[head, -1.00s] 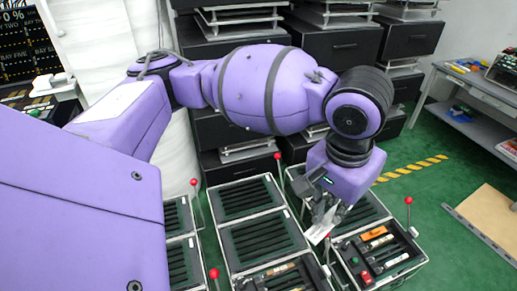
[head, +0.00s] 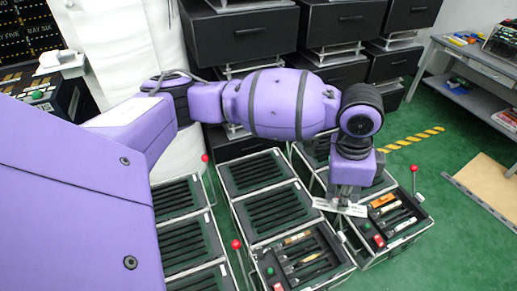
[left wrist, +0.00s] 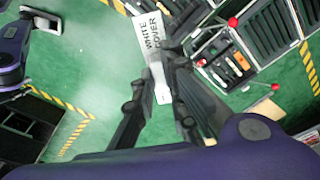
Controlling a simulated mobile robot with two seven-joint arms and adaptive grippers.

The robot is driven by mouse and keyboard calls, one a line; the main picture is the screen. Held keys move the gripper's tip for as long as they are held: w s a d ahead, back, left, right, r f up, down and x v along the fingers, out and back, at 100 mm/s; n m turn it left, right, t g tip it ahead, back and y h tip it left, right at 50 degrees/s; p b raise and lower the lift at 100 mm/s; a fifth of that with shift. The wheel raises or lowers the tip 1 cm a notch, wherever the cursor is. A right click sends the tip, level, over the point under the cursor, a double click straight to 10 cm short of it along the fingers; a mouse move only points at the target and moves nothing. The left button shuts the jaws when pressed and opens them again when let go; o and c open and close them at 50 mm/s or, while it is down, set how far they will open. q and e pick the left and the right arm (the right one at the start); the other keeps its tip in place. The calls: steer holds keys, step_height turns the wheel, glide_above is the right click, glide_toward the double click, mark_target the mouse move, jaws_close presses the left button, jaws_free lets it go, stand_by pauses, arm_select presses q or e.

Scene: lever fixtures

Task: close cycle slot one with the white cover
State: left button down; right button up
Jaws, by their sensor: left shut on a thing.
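My left gripper (head: 346,197) is shut on the white cover (head: 328,205), a thin flat strip, above the right-hand slotted case (head: 385,259). In the left wrist view the cover (left wrist: 148,32) reads "WHITE COVER" and sticks out past the fingertips (left wrist: 160,62). That case has dark slots, some holding orange and pale pieces (head: 383,201), with a red button (head: 379,240) and a green one at its front left. A red-ball lever (head: 413,169) stands upright at its right side. I cannot read which slot is slot one. My right gripper is not in view.
A similar case (head: 303,257) stands to the left, with more red-ball levers (head: 236,244) beside it. Black drawers (head: 340,25) stand behind. A grey bench (head: 460,80) and a tan board (head: 487,185) are at right. Green floor between is clear.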

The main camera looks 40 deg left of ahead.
arm_select(q)
step_height(320, 180, down, 33)
steer(key=d+m+g+y+b, duration=0.1)
steer(key=d+m+g+b, duration=0.1)
steer(key=m, duration=2.6)
steer(key=shift+d+m+y+b, duration=0.2)
steer(key=shift+m+y+b, duration=0.2)
steer(key=shift+b, duration=0.05)
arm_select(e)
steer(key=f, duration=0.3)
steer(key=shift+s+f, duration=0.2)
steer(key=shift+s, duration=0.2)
arm_select(q)
steer(key=shift+w, duration=0.1)
steer(key=shift+f, duration=0.15)
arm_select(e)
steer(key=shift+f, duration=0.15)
arm_select(q)
steer(key=shift+f+b, duration=1.9)
steer(key=shift+f, duration=0.9)
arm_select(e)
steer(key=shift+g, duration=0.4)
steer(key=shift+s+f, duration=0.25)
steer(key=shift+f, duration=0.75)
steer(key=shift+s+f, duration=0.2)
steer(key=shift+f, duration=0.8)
